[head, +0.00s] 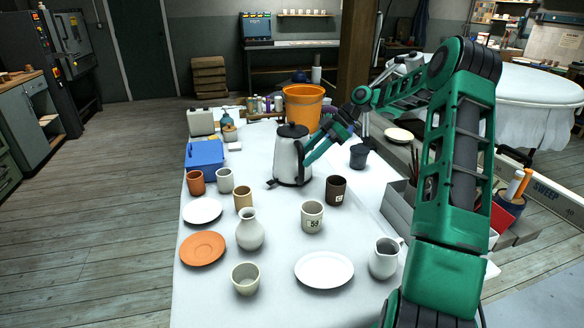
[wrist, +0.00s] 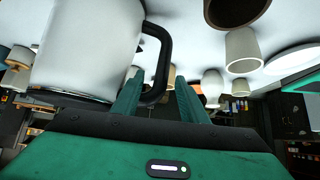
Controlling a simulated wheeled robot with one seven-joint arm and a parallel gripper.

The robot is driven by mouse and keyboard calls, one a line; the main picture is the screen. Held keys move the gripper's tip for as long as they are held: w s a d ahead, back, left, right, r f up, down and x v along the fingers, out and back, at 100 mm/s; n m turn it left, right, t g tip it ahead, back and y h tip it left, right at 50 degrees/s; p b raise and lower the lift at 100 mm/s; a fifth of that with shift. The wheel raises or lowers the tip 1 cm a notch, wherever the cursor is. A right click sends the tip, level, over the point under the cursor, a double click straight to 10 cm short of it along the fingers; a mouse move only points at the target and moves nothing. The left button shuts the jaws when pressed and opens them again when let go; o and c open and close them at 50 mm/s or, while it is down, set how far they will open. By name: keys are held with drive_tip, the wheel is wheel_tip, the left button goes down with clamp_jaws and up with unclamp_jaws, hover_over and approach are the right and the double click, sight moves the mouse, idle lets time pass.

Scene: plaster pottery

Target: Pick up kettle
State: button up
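The kettle (head: 288,160) is a white-grey pot with a black lid, standing upright on the white table in the head view. In the wrist view, its pale body (wrist: 85,45) fills the upper left, and its black handle (wrist: 165,50) shows at its right side. My gripper (head: 309,157) is at the right side of the kettle. In the wrist view my gripper (wrist: 158,84) has its two green fingers apart, with the lower part of the handle appearing between them. Whether either finger touches the handle cannot be told.
A dark cup (head: 336,190) and a pale cup (head: 312,216) stand in front and right of the kettle. An orange bucket (head: 303,103) is behind it. A blue box (head: 204,157) is at the left. A vase (head: 249,229), plates and a jug (head: 384,259) fill the front.

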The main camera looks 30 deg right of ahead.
drive_tip(key=shift+x, duration=1.3)
drive_tip(key=x, duration=0.5)
drive_tip(key=shift+d+f, duration=0.1)
drive_tip(key=shift+c, duration=0.6)
clamp_jaws()
